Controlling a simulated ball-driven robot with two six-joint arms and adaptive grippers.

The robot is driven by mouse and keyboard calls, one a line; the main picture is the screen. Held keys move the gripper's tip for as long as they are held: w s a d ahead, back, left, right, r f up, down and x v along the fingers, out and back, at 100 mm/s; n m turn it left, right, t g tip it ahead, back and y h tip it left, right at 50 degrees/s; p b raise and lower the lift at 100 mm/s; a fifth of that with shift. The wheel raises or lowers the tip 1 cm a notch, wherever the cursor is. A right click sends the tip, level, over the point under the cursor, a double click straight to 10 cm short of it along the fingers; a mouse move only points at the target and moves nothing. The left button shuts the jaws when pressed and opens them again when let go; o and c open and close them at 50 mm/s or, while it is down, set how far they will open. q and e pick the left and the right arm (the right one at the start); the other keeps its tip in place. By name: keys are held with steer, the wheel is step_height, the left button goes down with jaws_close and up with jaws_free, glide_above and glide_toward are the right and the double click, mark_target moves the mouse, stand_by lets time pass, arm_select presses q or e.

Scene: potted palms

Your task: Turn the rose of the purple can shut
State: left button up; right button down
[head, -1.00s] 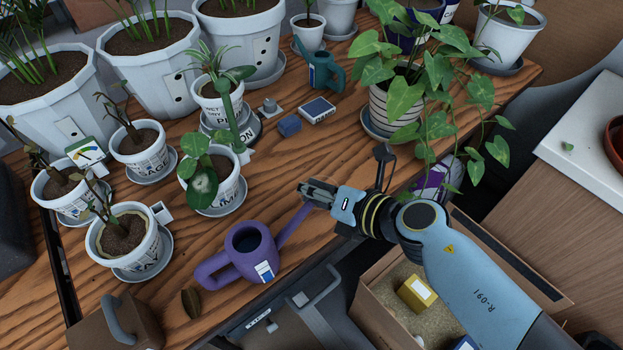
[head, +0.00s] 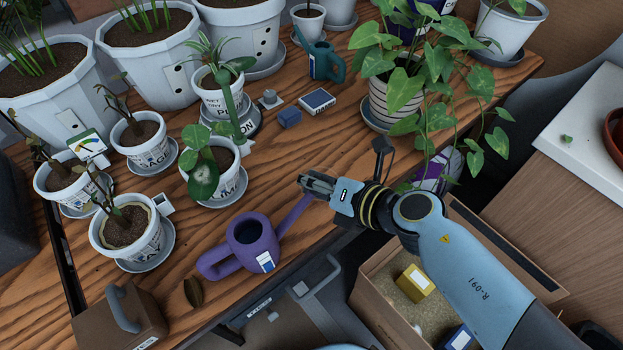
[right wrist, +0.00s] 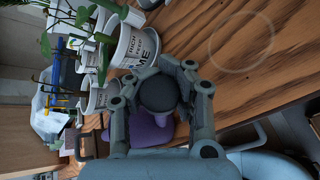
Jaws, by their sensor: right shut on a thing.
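The purple can (head: 252,243) stands upright near the front edge of the wooden bench, its handle to the left and its spout pointing up and right. My right gripper (head: 314,184) is at the spout's end and hides the tip in the head view. In the right wrist view, its fingers close around the dark grey round rose (right wrist: 158,92), with the purple can (right wrist: 147,133) below and behind it. How far the rose is turned cannot be told. My left gripper is not in view.
Several white potted plants, such as one by the can (head: 210,170), stand to the left. A teal can (head: 325,62) and a striped pot (head: 388,104) stand behind. An open cardboard box (head: 365,305) lies below the bench edge. The bench between is clear.

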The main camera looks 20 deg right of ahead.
steer(key=c, duration=0.9)
jaws_free()
steer(key=shift+c, duration=0.2)
steer(key=v, duration=1.2)
